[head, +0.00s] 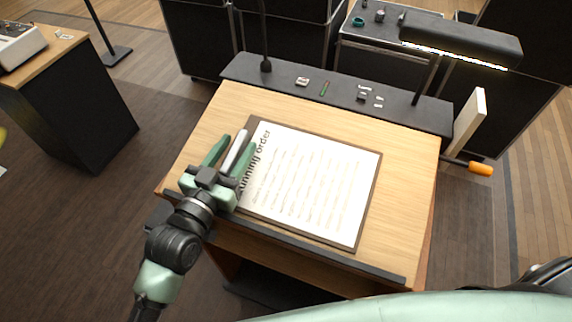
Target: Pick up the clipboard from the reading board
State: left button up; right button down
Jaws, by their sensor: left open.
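The clipboard (310,180) lies flat on the sloped wooden reading board (400,225), with a white sheet headed "running order" on a dark backing. Its heading runs along the left edge. My left gripper (233,146) is over the board's left part, at the clipboard's left edge, and covers part of that edge and the heading. Its green fingers point away from me and are apart. A pale bar shows between them; I cannot tell what it is. I cannot tell whether the fingers touch the clipboard. My right gripper is not in view.
A dark ledge (290,245) runs along the board's near edge. A dark shelf (340,92) with small items lies behind it, under a lamp (462,42). A white panel (468,125) and an orange handle (480,168) stick out at right. A side table (65,75) stands at left.

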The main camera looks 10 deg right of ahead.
pick_arm(q)
grip_shut()
jog(key=shift+r, duration=0.2)
